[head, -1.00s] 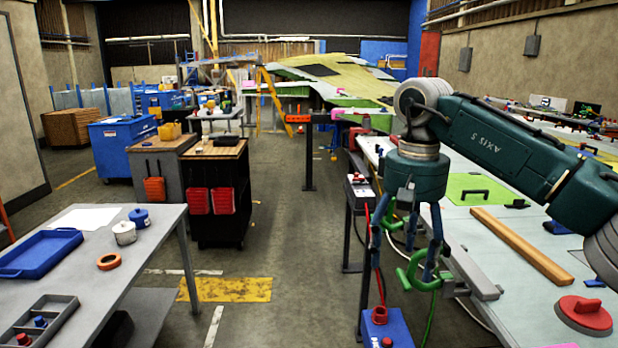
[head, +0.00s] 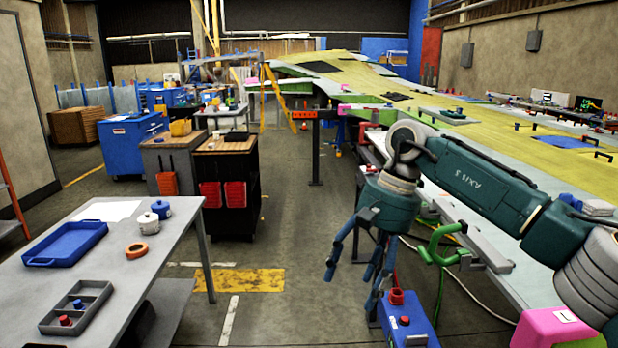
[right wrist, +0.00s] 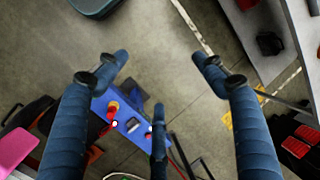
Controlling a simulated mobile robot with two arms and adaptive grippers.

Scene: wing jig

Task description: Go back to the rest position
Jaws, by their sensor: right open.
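My right gripper (head: 352,282) hangs from the dark green arm at the right of the head view. Its blue fingers point down, spread and empty, above the floor beside the long bench. In the right wrist view the same gripper (right wrist: 161,62) shows its fingers apart, with nothing between them but floor. A blue box (head: 408,328) with a red part on top stands below and to the right of the fingers in the head view. It also shows in the right wrist view (right wrist: 130,122), partly behind the fingers. My left gripper is not in view.
A grey table (head: 110,268) with a blue tray (head: 66,244) stands at left. A black cart (head: 228,190) stands behind it. The long wing panel (head: 470,122) runs along the right. A green clamp (head: 440,242) is close to my gripper. The middle aisle floor is clear.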

